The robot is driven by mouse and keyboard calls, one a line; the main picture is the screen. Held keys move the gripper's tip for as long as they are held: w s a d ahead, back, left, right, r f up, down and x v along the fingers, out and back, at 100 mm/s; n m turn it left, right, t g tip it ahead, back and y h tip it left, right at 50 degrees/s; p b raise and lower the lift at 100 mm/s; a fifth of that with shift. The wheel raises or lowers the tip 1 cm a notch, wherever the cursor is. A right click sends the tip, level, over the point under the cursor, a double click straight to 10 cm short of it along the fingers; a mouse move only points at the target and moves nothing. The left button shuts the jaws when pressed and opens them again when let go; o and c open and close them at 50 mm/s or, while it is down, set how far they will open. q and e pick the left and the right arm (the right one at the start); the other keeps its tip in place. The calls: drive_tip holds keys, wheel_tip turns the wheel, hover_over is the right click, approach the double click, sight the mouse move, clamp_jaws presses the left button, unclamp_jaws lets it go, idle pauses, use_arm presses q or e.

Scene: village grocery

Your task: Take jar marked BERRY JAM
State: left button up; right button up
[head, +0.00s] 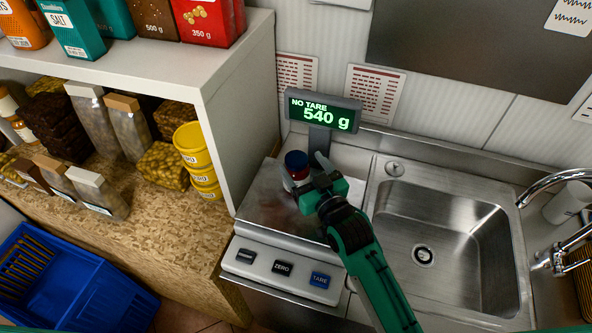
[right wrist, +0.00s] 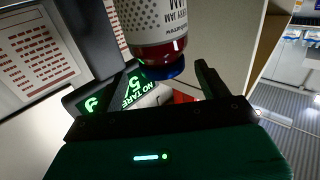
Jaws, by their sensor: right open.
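The jar marked BERRY JAM (head: 297,172) stands on the scale's metal plate (head: 262,205), with a blue lid, dark red contents and a white label. My right gripper (head: 309,180) is open right beside it and partly hides its lower part. My left gripper is not in view.
The scale display (head: 322,112) behind the jar reads 540 g, NO TARE. A steel sink (head: 450,240) with a tap is at right. A white shelf (head: 195,65) with packets and yellow tins (head: 192,145) stands close on the left. A blue crate (head: 75,285) is lower left.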

sight(293, 153)
drive_tip(key=shift+w+a+r+p, duration=0.15)
drive_tip(key=shift+w+a+p, duration=0.05)
drive_tip(key=shift+w+p, duration=0.15)
drive_tip(key=p+x, duration=0.2)
drive_tip(key=x, duration=0.2)
drive_tip(key=shift+s+a, duration=0.1)
drive_tip(key=shift+a, duration=0.1)
drive_tip(key=shift+w+a, duration=0.1)
drive_tip(key=shift+w, duration=0.15)
clamp_jaws()
